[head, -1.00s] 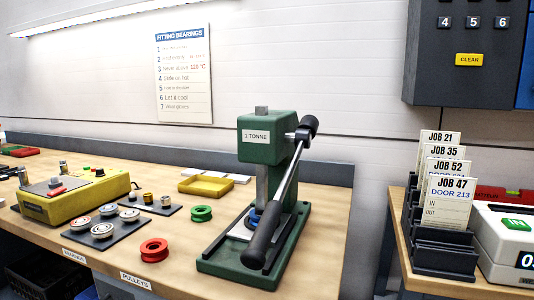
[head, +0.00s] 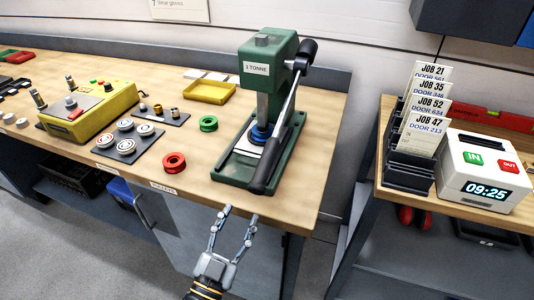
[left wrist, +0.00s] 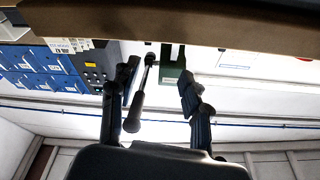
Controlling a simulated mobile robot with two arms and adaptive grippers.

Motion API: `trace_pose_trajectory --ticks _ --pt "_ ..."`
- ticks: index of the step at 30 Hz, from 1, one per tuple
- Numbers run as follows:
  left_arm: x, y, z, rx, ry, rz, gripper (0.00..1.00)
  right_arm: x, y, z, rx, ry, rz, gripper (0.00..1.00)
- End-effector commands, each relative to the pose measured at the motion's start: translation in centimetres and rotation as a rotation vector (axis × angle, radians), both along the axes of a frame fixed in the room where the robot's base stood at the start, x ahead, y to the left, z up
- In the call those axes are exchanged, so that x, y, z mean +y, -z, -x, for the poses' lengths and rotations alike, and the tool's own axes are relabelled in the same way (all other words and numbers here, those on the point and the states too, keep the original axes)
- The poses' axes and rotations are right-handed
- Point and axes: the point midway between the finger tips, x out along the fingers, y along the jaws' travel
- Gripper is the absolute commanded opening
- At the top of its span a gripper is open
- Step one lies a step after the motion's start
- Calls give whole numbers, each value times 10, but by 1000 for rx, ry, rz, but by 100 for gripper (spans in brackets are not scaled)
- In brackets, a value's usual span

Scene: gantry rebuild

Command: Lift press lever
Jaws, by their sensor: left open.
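The green press (head: 268,60), marked 1 TONNE, stands at the right end of the wooden bench. Its lever (head: 286,112) slants down from the black hub at the top right, and the black grip (head: 266,170) hangs low over the press base. My left gripper (head: 240,216) is open and empty in front of the bench edge, apart from the lever and nearer to me. In the left wrist view the open fingers (left wrist: 158,72) frame the lever (left wrist: 141,88), with the green press (left wrist: 172,66) beyond. My right gripper is not in view.
On the bench (head: 322,125), a red ring (head: 174,162) and a green ring (head: 208,124) lie left of the press. A yellow box (head: 88,110) and yellow tray (head: 209,93) are farther left. A second table with job cards (head: 430,125) and a clock (head: 484,172) stands right, across a gap.

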Motion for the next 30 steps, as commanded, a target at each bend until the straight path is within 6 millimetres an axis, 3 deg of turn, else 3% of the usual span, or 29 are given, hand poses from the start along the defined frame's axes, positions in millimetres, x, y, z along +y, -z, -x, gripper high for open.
trace_pose_trajectory --ticks 1,6,13,19,30 --pt "-5 -10 5 -88 12 13 47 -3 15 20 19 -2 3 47" --pt "-16 -41 31 -344 45 58 47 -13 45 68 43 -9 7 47" --pt "-21 -57 47 -478 60 85 47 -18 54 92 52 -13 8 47" --pt "-28 -78 31 -483 59 87 47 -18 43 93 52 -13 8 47" --pt "-50 -131 -21 -480 60 87 47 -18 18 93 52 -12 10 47"
